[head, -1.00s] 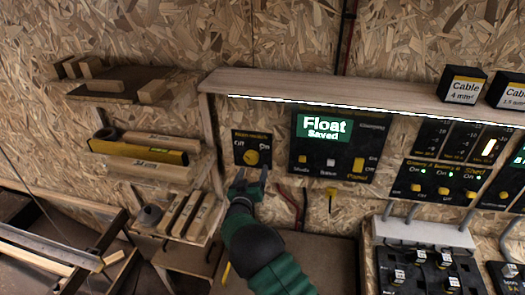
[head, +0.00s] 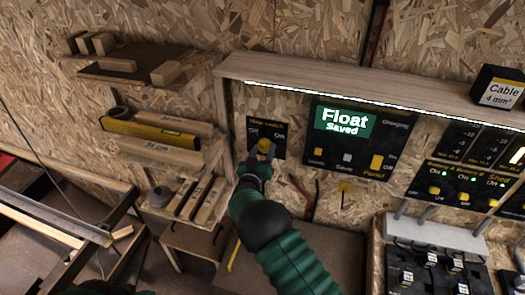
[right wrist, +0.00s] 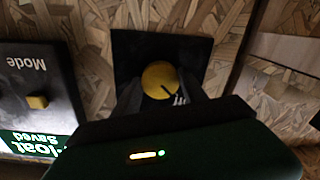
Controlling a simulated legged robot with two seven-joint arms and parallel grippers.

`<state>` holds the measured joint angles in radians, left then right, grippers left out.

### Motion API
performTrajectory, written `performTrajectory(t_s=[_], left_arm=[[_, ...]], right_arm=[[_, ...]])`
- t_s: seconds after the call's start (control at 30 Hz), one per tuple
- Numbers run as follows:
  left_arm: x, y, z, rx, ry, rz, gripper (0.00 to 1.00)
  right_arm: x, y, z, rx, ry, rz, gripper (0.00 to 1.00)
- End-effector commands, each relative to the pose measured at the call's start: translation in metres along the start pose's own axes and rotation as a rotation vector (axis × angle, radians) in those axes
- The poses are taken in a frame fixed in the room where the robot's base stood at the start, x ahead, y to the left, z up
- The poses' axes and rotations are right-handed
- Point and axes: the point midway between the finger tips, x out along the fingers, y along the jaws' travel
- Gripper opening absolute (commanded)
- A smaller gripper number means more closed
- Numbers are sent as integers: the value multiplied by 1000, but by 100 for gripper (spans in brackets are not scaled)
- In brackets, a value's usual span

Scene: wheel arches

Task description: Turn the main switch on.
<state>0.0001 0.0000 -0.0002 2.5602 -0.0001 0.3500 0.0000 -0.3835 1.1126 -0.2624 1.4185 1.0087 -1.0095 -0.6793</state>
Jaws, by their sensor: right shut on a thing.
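The main switch (head: 265,144) is a yellow round knob on a small black plate marked Off on the left and On on the right. It also shows in the right wrist view (right wrist: 160,78), with a dark pointer line across it. My right gripper (head: 262,153) is at the knob, its fingers shut on it from either side. The fingers hide part of the knob in the head view, so its exact setting is hard to read there.
A black panel (head: 392,125) with a green "Float Saved" display is right of the switch. A wooden shelf edge (head: 300,82) runs above. Left are wall shelves with wood blocks and a yellow level (head: 150,133). Breaker boxes (head: 435,262) stand lower right.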

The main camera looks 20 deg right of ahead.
Motion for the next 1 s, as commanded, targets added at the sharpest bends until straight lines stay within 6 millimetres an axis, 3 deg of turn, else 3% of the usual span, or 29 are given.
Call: performTrajectory(t_s=[0.03,0.17,0.67,1.0], left_arm=[[0,0,0,0,0,0,36],[0,0,0,0,0,0,36],[7,0,2,0,0,0,36],[39,0,9,0,0,0,36]], right_arm=[[-1,-4,-1,1,0,-10,25],[-2,-5,-1,1,1,-12,9],[-1,-5,2,36,0,-10,10],[-1,-7,6,243,7,-8,10]])
